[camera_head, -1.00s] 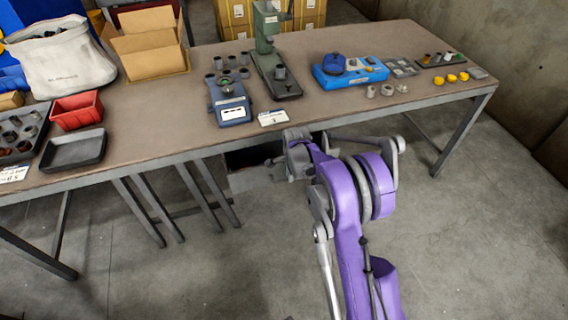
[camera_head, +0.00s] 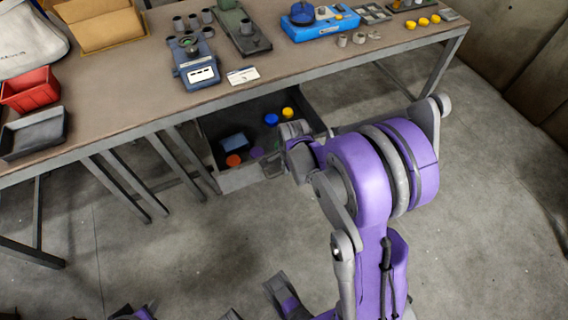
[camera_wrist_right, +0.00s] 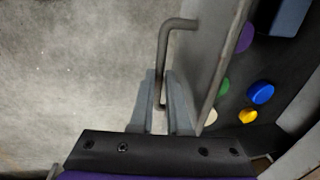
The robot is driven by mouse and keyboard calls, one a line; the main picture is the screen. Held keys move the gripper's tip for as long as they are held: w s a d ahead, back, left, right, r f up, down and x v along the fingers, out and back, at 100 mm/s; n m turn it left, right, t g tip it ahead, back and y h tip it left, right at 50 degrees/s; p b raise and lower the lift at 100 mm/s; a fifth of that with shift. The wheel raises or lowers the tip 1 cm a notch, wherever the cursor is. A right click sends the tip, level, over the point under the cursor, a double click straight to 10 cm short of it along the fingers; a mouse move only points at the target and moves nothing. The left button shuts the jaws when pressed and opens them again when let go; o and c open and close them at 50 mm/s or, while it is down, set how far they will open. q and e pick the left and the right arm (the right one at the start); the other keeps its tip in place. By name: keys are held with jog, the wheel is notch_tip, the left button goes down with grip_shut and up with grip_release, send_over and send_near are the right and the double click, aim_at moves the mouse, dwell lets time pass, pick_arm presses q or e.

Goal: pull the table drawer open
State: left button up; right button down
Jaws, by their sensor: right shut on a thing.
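The table drawer (camera_head: 240,178) is pulled partway out from under the brown table (camera_head: 130,92), so its dark inside shows. My right gripper (camera_wrist_right: 161,90) is shut on the bent metal drawer handle (camera_wrist_right: 163,50) in the right wrist view. The drawer's grey front panel (camera_wrist_right: 205,50) stands just right of the fingers there. In the head view my right gripper (camera_head: 283,165) is at the drawer front, and my wrist hides part of the handle and drawer.
A blue-grey device (camera_head: 195,65) stands on the table above. The concrete floor in front of the drawer is clear.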

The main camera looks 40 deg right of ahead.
jog(key=c, duration=0.9)
grip_release()
pick_arm(q)
notch_tip(320, 180, up, 3)
jog(key=p, duration=0.2)
jog(key=shift+p, duration=0.3)
pick_arm(e)
jog(key=r, duration=0.3)
jog(key=s+r, duration=0.1)
jog(key=r, duration=0.3)
jog(key=s+r, duration=0.1)
jog(key=r, duration=0.2)
jog(key=shift+a+r, duration=0.2)
jog(key=shift+r, duration=0.15)
